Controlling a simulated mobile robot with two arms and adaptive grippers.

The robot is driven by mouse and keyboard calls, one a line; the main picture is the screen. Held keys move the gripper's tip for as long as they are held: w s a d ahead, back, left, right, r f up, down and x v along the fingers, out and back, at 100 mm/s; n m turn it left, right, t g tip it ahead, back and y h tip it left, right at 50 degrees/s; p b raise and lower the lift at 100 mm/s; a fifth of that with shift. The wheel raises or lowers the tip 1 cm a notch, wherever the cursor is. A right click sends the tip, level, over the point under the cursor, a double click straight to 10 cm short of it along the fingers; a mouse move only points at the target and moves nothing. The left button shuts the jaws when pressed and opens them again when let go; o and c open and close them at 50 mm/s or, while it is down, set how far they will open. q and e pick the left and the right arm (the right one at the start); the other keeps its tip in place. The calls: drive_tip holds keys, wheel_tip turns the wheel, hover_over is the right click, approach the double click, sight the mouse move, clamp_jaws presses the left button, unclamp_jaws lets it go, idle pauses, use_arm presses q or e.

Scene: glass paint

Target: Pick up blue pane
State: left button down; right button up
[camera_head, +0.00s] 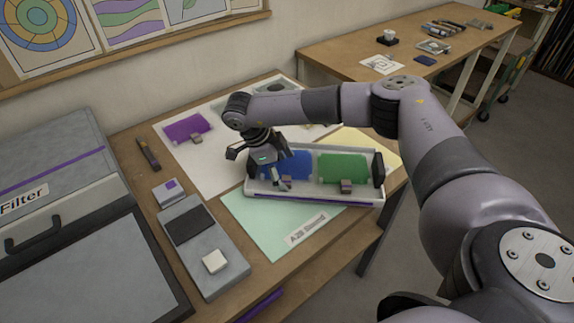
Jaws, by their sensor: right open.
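The blue pane (299,165) lies in the left part of a white tray (318,195), with a small grey grip block (287,183) at its front edge. My right gripper (264,166) is open above the left end of the tray and covers part of the blue pane. The picture is too small to tell whether a finger touches the pane or its block. My left gripper is not in view.
A green pane (343,167) with a grey block lies to the right in the same tray. A purple pane (187,127) lies on white paper behind. A grey device (203,245) and a large filter case (60,210) stand at left. A pale green sheet (262,223) lies in front.

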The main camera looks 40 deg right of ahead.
drive_tip(key=shift+c, duration=0.4)
drive_tip(key=shift+s+a, duration=0.1)
drive_tip(key=shift+s, duration=0.2)
drive_tip(key=c, duration=1.6)
